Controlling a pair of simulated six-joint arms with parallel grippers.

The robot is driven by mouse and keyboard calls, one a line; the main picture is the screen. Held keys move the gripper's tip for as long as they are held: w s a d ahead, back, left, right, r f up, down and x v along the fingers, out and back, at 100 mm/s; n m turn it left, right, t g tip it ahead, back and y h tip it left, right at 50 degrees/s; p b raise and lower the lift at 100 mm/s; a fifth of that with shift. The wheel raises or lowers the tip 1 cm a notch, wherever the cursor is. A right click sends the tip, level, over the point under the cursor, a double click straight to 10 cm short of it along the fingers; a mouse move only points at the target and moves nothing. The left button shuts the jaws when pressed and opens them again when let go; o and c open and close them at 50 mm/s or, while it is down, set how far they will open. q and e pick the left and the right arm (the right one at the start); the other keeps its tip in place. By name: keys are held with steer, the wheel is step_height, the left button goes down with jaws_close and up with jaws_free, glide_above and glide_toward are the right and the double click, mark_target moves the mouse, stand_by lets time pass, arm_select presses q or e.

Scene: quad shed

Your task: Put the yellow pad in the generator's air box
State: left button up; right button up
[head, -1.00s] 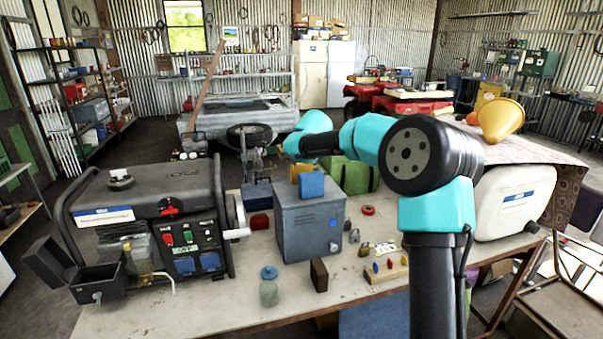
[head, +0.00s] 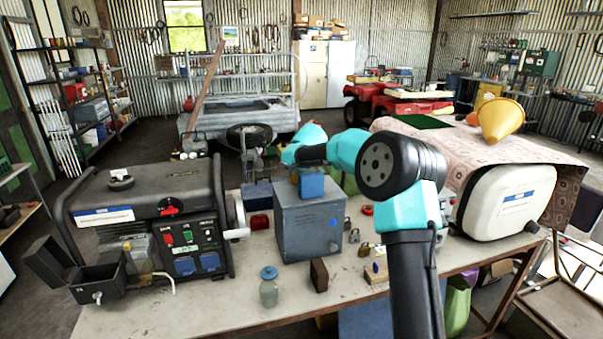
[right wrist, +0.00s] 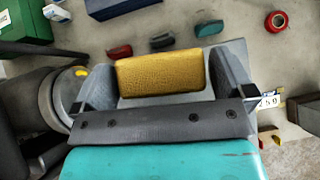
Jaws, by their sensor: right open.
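The yellow pad (right wrist: 160,73) shows in the right wrist view as a textured block over a grey surface. My right gripper (right wrist: 163,85) is open, with one finger on each side of the pad. A gap shows by the right finger; I cannot tell whether either touches. In the head view my right arm reaches over the grey metal cabinet (head: 306,232), and its fingers are hard to make out there. The generator (head: 150,215) stands at the left. The black air box (head: 97,284) at its front left corner has its lid (head: 46,263) swung open. My left gripper is out of view.
A blue block (head: 312,185) is at the cabinet's top. A glass jar (head: 268,290) and a dark wooden block (head: 318,275) stand in front. A red tape roll (right wrist: 277,22) and small padlocks lie around. Bare bench (head: 200,312) lies between generator and jar.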

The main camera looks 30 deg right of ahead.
steer(key=shift+w+d+f, duration=0.1)
steer(key=shift+w+f, duration=0.15)
stand_by(0.3)
steer(key=c, duration=0.7)
steer(key=shift+r, duration=0.15)
step_height(320, 180, up, 10)
steer(key=shift+f, duration=0.1)
stand_by(0.6)
